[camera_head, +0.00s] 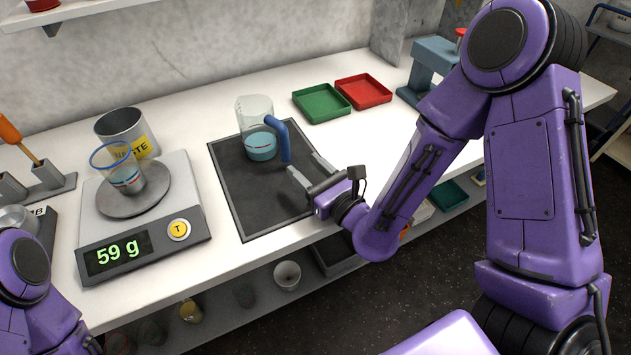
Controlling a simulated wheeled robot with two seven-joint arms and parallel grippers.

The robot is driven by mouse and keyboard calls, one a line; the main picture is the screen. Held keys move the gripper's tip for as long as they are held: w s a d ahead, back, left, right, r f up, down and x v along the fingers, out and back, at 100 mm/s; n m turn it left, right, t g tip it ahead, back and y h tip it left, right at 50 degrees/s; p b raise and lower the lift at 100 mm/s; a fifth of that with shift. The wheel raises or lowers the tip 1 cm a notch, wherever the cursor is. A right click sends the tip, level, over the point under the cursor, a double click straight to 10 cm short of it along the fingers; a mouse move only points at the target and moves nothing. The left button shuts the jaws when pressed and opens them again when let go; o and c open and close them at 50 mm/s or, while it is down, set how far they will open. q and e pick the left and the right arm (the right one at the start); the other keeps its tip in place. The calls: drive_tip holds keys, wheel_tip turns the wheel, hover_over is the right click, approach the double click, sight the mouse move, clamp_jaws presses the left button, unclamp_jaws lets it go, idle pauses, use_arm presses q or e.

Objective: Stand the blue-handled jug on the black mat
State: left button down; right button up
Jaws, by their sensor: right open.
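The blue-handled jug (257,142) is clear and holds some blue liquid. It stands upright on the back part of the black mat (254,203), with its blue handle (285,140) toward the right. My right gripper (307,168) is open, with its two fingers pointing toward the handle from the front right. The fingers look empty and apart from the jug, though the nearer fingertip is close below the handle. My left arm (35,295) shows at the lower left corner; its gripper is out of the picture.
A scale (143,243) reading 59 g stands left of the mat, bearing a blue-rimmed beaker (122,172). A grey waste bin (124,128) stands behind it. Green (322,103) and red (363,91) trays lie at the back right. The mat's front half is clear.

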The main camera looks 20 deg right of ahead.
drive_tip(key=s+p, duration=0.2)
drive_tip(key=s, duration=0.1)
drive_tip(key=shift+d+r+p, duration=0.35)
drive_tip(key=shift+r+p, duration=0.05)
drive_tip(key=shift+s+f+p, duration=0.2)
drive_tip(key=shift+s+p, duration=0.05)
drive_tip(key=shift+p, duration=0.05)
drive_tip(key=shift+s+f, duration=0.15)
drive_tip(key=shift+f, duration=0.05)
